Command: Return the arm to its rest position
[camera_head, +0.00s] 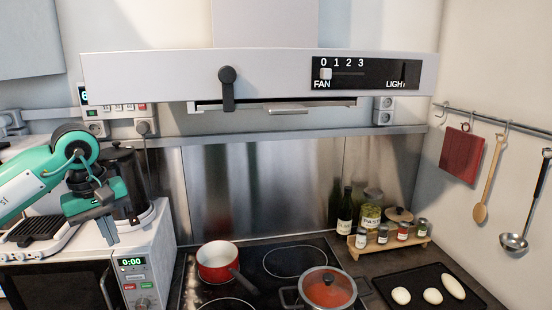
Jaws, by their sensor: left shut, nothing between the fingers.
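My left gripper (109,232) is at the left of the head view, at the end of my teal and white left arm (45,172). It points downward in front of the black coffee machine and above the white microwave (158,245). Its fingers are together and hold nothing. My right gripper is not in view. The range hood (270,72) spans the upper middle, with a black knob, a fan slider and a light switch on its front. My left gripper is well to the left of and below the hood, apart from it.
The stove (250,280) carries a red saucepan (212,262) and a lidded pot (327,290). Bottles and spice jars stand behind on the right. A dark tray (445,278) holds pale dough pieces.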

